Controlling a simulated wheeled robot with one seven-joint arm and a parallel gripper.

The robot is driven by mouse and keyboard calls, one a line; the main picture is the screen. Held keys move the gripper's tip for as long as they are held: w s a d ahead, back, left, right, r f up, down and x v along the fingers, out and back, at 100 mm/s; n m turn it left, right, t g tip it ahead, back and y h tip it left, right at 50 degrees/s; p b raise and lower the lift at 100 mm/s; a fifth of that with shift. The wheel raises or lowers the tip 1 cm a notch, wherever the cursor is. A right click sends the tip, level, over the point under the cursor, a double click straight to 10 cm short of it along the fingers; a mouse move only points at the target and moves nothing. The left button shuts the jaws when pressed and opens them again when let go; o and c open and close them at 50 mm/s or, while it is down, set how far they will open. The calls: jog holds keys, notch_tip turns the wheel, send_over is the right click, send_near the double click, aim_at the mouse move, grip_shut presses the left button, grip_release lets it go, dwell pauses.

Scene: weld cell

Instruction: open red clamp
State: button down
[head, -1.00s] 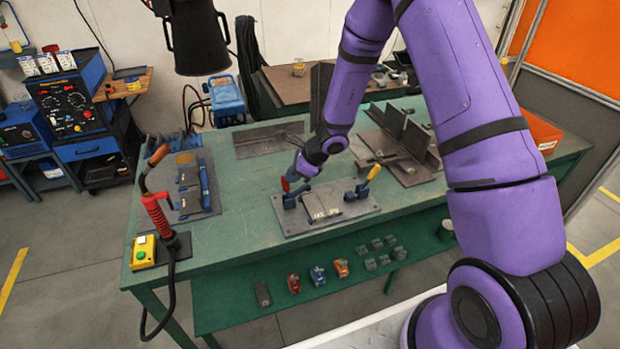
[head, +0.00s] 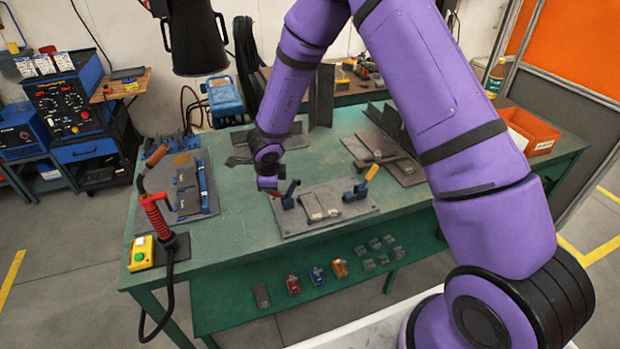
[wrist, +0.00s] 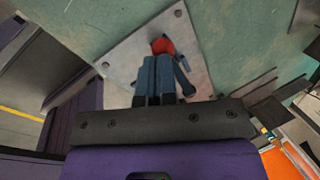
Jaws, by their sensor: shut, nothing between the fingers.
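The red clamp has a blue body (head: 288,201) and sits at the left end of a grey fixture plate (head: 298,229). Its red handle (head: 274,194) now leans low to the left, and a blue arm (head: 292,187) stands raised beside it. My gripper (head: 268,186) is right at the red handle, above the plate's left edge. In the wrist view, my shut fingers (wrist: 155,62) point at the red handle tip (wrist: 162,45), with nothing between them. Whether they touch it I cannot tell. The fingers hide much of the clamp there.
A second clamp with a yellow handle (head: 371,172) stands at the plate's right. Small metal pieces (head: 320,210) lie between the clamps. The green table (head: 235,232) is clear in front.

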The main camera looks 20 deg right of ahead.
jog(key=shift+a+f, duration=0.5)
jog(key=shift+a, duration=0.15)
dwell(0.3)
jog(key=s+v, duration=0.1)
jog(key=v, duration=2.2)
jog(key=shift+a, duration=0.25)
jog(key=shift+w+f, duration=0.1)
